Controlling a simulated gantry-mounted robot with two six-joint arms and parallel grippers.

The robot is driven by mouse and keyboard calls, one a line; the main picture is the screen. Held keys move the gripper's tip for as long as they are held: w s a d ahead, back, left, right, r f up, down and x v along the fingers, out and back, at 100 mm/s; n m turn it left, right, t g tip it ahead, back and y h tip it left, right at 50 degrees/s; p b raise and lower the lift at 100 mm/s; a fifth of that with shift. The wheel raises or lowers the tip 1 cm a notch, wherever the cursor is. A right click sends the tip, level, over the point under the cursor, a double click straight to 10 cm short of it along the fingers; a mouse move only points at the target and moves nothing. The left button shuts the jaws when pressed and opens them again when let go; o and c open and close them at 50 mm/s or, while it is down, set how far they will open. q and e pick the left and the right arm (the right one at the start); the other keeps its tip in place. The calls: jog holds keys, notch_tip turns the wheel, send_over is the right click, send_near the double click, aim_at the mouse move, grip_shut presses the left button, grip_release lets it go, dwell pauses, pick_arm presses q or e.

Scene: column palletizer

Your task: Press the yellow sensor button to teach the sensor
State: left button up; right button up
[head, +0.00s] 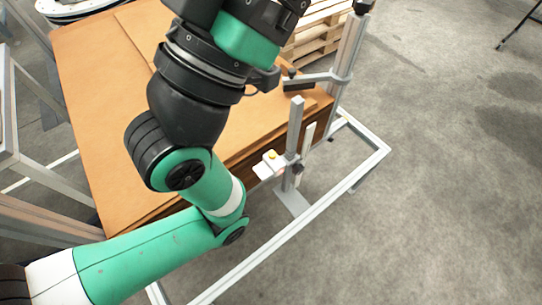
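The yellow sensor button (272,154) is a small yellow cap on top of a pale sensor block (268,170). The block is clamped to a short grey upright post (294,130) beside the edge of the cardboard stack. My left arm comes in from the lower left, bends at a green elbow and rises past the left of the button to the top edge. Its dark and green wrist parts are above and left of the button, apart from it in the picture. I cannot make out the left gripper's fingers. My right gripper is not in view.
Large brown cardboard sheets (95,100) lie stacked at the left and middle. A grey metal frame (345,180) runs along their right side. A taller post (350,45) carries a bracket with a dark block (299,86). Wooden pallets (318,30) stand behind.

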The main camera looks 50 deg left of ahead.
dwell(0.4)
pick_arm(q)
grip_shut()
dwell(1.6)
